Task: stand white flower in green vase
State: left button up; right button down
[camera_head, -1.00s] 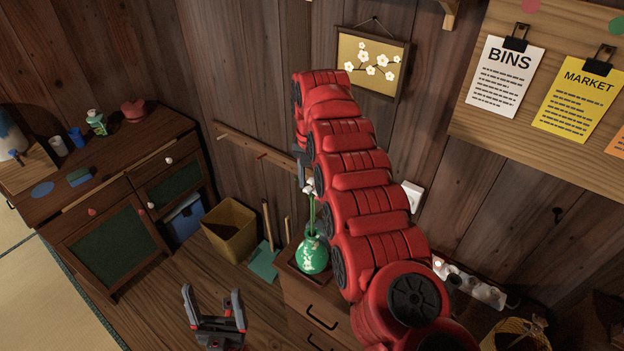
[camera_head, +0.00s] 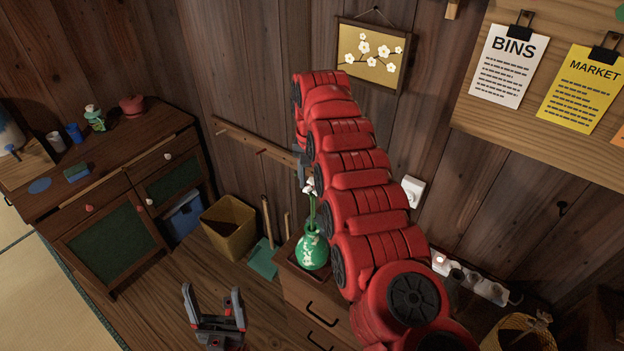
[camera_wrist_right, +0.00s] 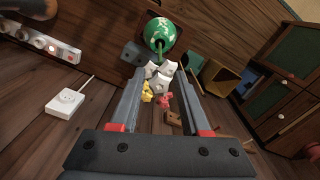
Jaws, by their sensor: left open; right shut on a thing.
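The green vase (camera_head: 312,253) with pale markings stands upright on a small wooden drawer cabinet (camera_head: 296,285). The white flower (camera_head: 308,186) is above it, its green stem running down to the vase's mouth. I cannot tell whether the stem's lower end is inside the mouth. My right gripper (camera_head: 302,168) is mostly hidden behind my red arm. In the right wrist view, the white blossoms (camera_wrist_right: 160,75) show between the fingers of the right gripper (camera_wrist_right: 160,88), with the green vase (camera_wrist_right: 160,32) beyond them. My left gripper (camera_head: 214,303) is open and empty, lower left of the vase.
A yellow bin (camera_head: 229,228) stands left of the vase cabinet. A dark cabinet (camera_head: 110,200) with cups and a bottle stands further left. A power strip (camera_head: 470,280) and a wicker basket (camera_head: 518,334) are at the right. The wooden wall is close behind the vase.

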aim_at(312, 201)
jog(key=shift+f+b, duration=1.25)
jog(key=shift+f, duration=0.4)
jog(key=shift+f+b, duration=1.35)
jog(key=shift+f, duration=0.95)
jog(key=shift+c, duration=1)
grip_release()
jog(key=shift+o, duration=1)
